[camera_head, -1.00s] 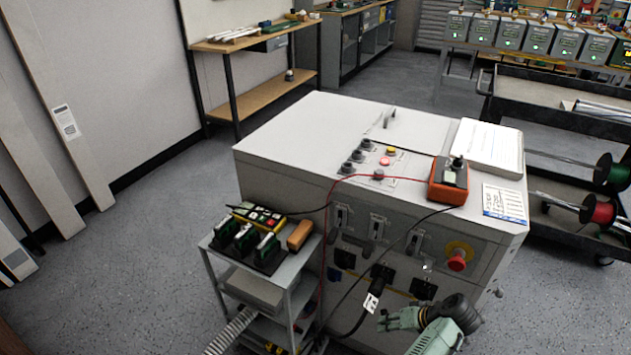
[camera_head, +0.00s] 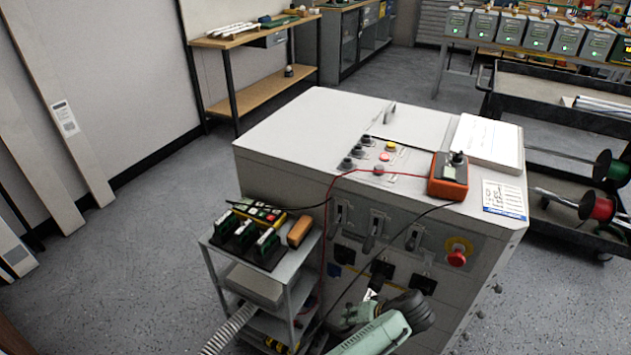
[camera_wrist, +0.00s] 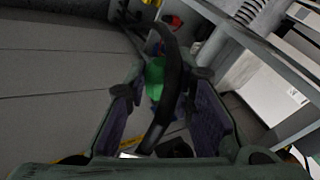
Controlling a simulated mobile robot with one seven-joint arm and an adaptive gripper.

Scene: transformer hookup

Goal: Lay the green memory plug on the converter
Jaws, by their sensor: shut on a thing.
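My gripper (camera_wrist: 165,95) is low in front of the white cabinet, near the black plug with a white tag. In the wrist view its purple-lined fingers stand either side of a bright green piece (camera_wrist: 155,78), which looks like the green memory plug. A thick black cable curves across it and hides part of it, so its shape and the contact are unclear. In the head view my gripper (camera_head: 345,314) is small and what it holds cannot be made out. The cabinet (camera_head: 290,120), which I take for the converter, has a broad flat top.
An orange meter (camera_head: 448,178), a white binder (camera_head: 487,140) and a label sheet occupy the cabinet top's right side; its left part is clear. A small cart (camera_head: 290,268) at left holds dark green plugs in a black holder (camera_head: 262,252). Red and black leads hang over the front.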

